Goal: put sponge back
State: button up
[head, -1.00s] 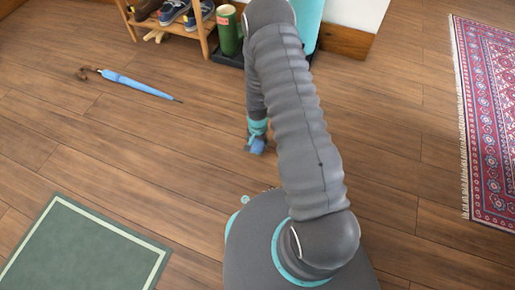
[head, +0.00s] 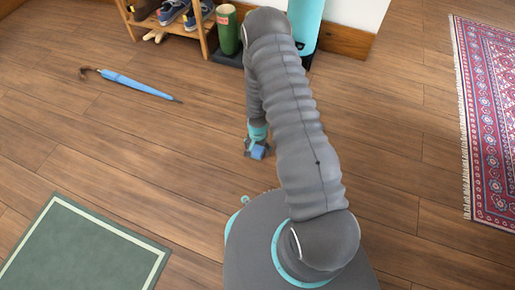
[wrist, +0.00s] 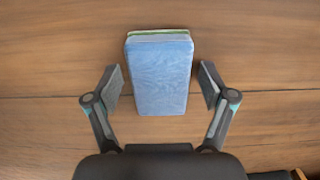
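The sponge (wrist: 160,78) is a blue block with a thin green and white layer at its far edge. In the wrist view it is between the fingers of my gripper (wrist: 162,87). The fingers are open, one on each side, with a narrow gap of floor showing at both. In the head view the blue sponge (head: 258,152) shows at the end of my gripper (head: 256,148), low over the wood floor. Whether the sponge rests on the floor is hard to tell. No place for the sponge is clearly identifiable.
A blue umbrella (head: 138,87) lies on the floor at left. A wooden shoe rack (head: 205,38) and a green cylinder (head: 228,32) stand at the back. A green mat (head: 80,250) is at lower left, a red patterned rug (head: 490,120) at right. Floor between is clear.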

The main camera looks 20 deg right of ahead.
notch_tip(320, 180, up, 13)
jog(key=p, duration=0.2)
notch_tip(320, 180, up, 15)
jog(key=n+t, duration=0.1)
jog(key=n, duration=0.1)
send_over(258, 148)
jog(key=w, duration=0.1)
jog(key=s+r+n+t, duration=0.2)
jog(key=s+r, duration=0.2)
jog(key=r, duration=1.2)
jog(key=s+r+n+t, duration=0.2)
jog(key=s+r+n, duration=0.1)
jog(key=s+r, duration=1.2)
jog(key=s, duration=0.4)
jog(key=shift+s+t, duration=0.25)
jog(key=shift+t, duration=0.05)
notch_tip(258, 148, up, 5)
jog(key=p, duration=0.5)
jog(key=shift+r, duration=0.15)
